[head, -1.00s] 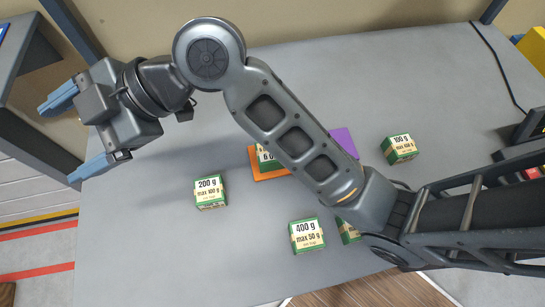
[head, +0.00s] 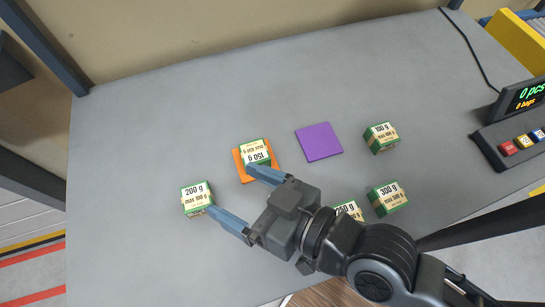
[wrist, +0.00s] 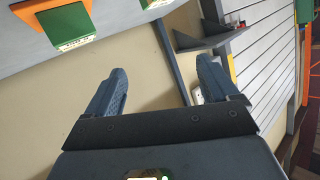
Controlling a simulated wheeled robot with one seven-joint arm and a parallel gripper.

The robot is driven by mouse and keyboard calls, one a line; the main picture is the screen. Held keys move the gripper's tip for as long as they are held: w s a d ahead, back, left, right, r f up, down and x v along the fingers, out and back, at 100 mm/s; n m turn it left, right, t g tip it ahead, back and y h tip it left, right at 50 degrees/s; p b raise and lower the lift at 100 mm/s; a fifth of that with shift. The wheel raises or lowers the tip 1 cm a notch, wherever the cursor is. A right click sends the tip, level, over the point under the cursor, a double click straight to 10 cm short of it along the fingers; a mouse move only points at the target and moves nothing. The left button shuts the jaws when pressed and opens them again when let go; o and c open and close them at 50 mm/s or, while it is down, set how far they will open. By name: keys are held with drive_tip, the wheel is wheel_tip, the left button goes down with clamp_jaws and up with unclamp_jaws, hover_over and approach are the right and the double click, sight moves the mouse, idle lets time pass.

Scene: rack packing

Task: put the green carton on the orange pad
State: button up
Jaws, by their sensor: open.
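The orange pad (head: 242,176) lies on the grey table in the head view. A green carton with a cream label, marked 150 g (head: 256,152), sits on it, its print upside down. My gripper (head: 234,192) is open and empty; one fingertip overlaps the pad's lower edge in the picture, the other is beside the green 200 g carton (head: 197,198). Whether either touches is unclear. More green cartons stand to the right: 100 g (head: 381,137), 300 g (head: 387,197) and a partly hidden 250 g (head: 348,210). In the wrist view, the open gripper (wrist: 163,68) has nothing between its fingers.
A purple pad (head: 319,142) lies bare right of the orange pad. A scale display with buttons (head: 510,140) stands at the right edge. My arm covers the front middle of the table. The back and left of the table (head: 130,140) are clear.

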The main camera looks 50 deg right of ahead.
drive_tip(key=s+d+r, duration=0.1)
drive_tip(key=s+d, duration=0.3)
drive_tip(key=s, duration=0.3)
drive_tip(key=s+d+r+n+h, duration=0.1)
drive_tip(key=s+d+r, duration=0.1)
drive_tip(key=s+d, duration=0.3)
drive_tip(key=shift+s+d+r+h, duration=0.2)
drive_tip(key=shift+s+d+h, duration=0.1)
drive_tip(key=shift+s, duration=0.85)
